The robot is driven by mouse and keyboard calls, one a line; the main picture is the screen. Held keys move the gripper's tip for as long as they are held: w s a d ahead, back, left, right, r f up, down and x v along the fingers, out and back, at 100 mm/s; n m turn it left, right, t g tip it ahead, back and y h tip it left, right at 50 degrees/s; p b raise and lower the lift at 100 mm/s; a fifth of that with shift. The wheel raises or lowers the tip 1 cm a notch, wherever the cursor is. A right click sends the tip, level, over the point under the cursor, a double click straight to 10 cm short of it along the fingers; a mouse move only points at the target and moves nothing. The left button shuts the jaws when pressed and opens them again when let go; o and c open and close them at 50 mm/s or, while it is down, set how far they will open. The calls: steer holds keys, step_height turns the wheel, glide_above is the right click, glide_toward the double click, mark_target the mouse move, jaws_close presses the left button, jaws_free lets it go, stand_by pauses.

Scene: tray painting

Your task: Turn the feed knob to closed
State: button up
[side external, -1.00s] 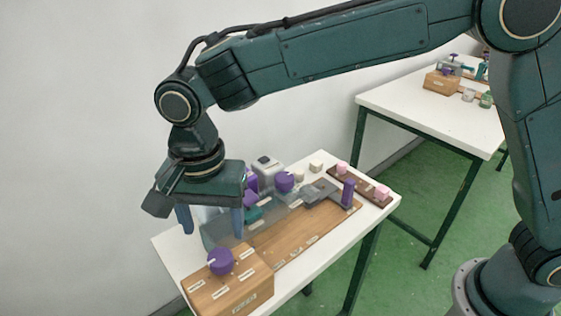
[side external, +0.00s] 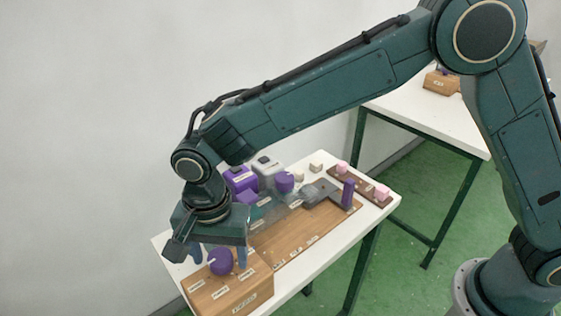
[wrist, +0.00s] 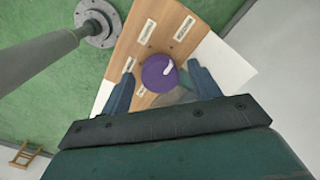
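The feed knob is a round purple knob (side external: 220,261) with a white pointer mark, on top of a wooden box (side external: 238,288) with several small white labels. In the wrist view the knob (wrist: 159,73) lies between and slightly beyond my fingertips, and its white mark points to the upper right. My gripper (side external: 219,258) is low over the box with its fingers apart. In the wrist view my gripper (wrist: 157,80) has one blue finger on each side of the knob, with gaps on both sides. The label wording is too small to read surely.
Behind the box, a wooden board (side external: 290,243) on the white table (side external: 375,212) carries grey and purple parts. A dark strip with pink blocks (side external: 381,192) lies at the far right. A second white table (side external: 430,125) stands behind. Bare wall is at left.

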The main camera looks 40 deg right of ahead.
steer(key=c, duration=0.9)
steer(key=shift+c, duration=0.2)
